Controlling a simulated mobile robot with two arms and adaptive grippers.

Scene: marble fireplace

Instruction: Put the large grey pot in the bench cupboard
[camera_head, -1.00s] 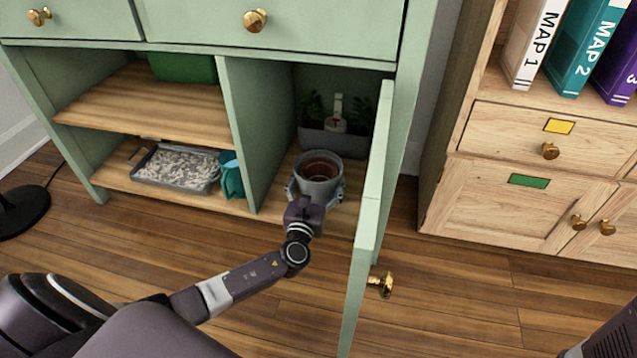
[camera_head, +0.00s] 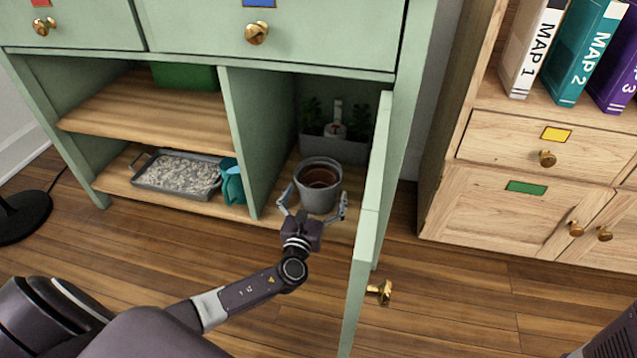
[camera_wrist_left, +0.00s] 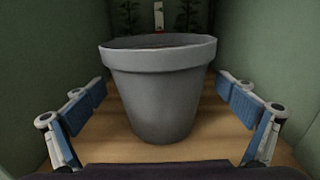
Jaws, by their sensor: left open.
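The large grey pot (camera_head: 318,190) stands upright on the wooden floor of the right compartment of the green bench cupboard (camera_head: 228,140). It also shows in the left wrist view (camera_wrist_left: 160,95), centred between the fingers. The cupboard door (camera_head: 372,210) stands open on the right. My left gripper (camera_head: 312,205) is open at the front of the compartment. Its fingers are spread to both sides of the pot's near part, with a gap on each side in the wrist view. My right gripper is not in view.
A grey planter with plants (camera_head: 335,148) stands behind the pot. The left compartment holds a grey tray of pebbles (camera_head: 178,190) and a teal watering can (camera_head: 232,182). A wooden shelf unit (camera_head: 470,190) stands right of the door. Wooden floor in front is clear.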

